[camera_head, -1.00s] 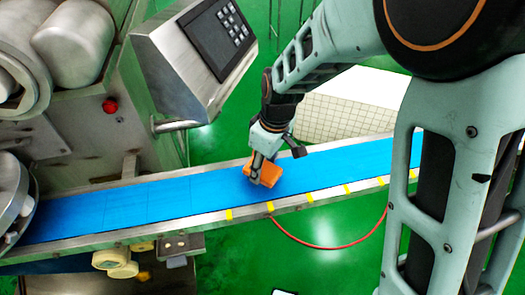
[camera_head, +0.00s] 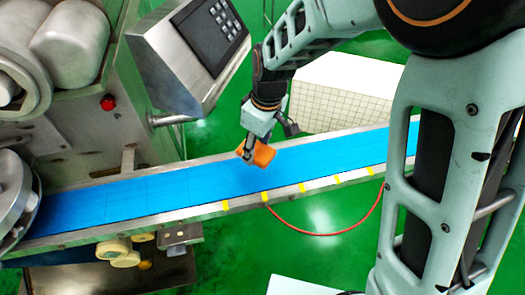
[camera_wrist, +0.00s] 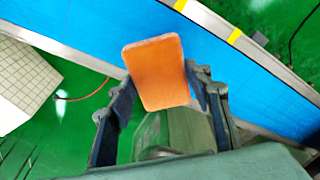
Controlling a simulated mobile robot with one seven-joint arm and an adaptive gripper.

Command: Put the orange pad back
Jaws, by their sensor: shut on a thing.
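The orange pad (camera_head: 262,154) is held between the fingers of my gripper (camera_head: 250,152). It hangs over the blue conveyor belt (camera_head: 150,199) and looks raised above it. In the wrist view the pad (camera_wrist: 156,75) is a flat rounded rectangle, tilted a little, with its lower end between the two dark fingers of my gripper (camera_wrist: 157,92). The blue belt shows behind the pad there. The pad's gripped edge is partly hidden by the fingers.
The steel machine with a keypad panel (camera_head: 211,32) and a red button (camera_head: 108,102) stands at the left. A white tiled block (camera_head: 345,95) stands behind the belt. A white surface (camera_head: 300,285) shows at the bottom edge. A red hose (camera_head: 320,234) lies on the green floor.

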